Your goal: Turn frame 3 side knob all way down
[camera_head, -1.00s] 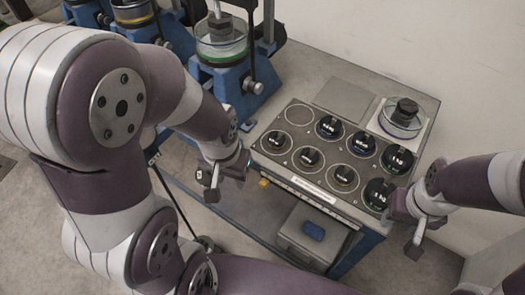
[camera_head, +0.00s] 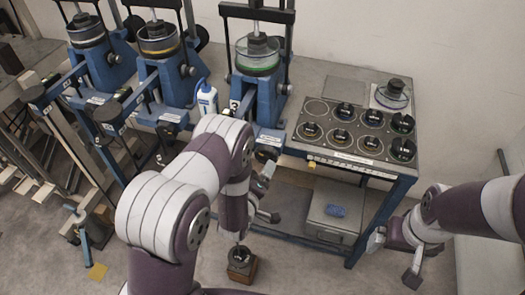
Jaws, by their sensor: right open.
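Three blue lever frames stand along the back in the head view. The rightmost frame (camera_head: 268,100), with a green ring in its glass dish, is probably frame 3; I cannot read its label. A small dark side knob (camera_head: 286,89) shows at its right side. My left gripper (camera_head: 268,205) is in front of and below that frame, apart from the knob, partly hidden by my arm; its jaw opening is unclear. My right gripper (camera_head: 394,260) is open and empty at the right, beyond the table's front right corner, far from the knob.
The blue-legged table holds a panel (camera_head: 325,148) of round black weights and a glass dish (camera_head: 392,94). A grey box (camera_head: 335,208) sits on its lower shelf. A white bottle (camera_head: 207,101) stands between frames. A small wooden block (camera_head: 242,266) is on the floor.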

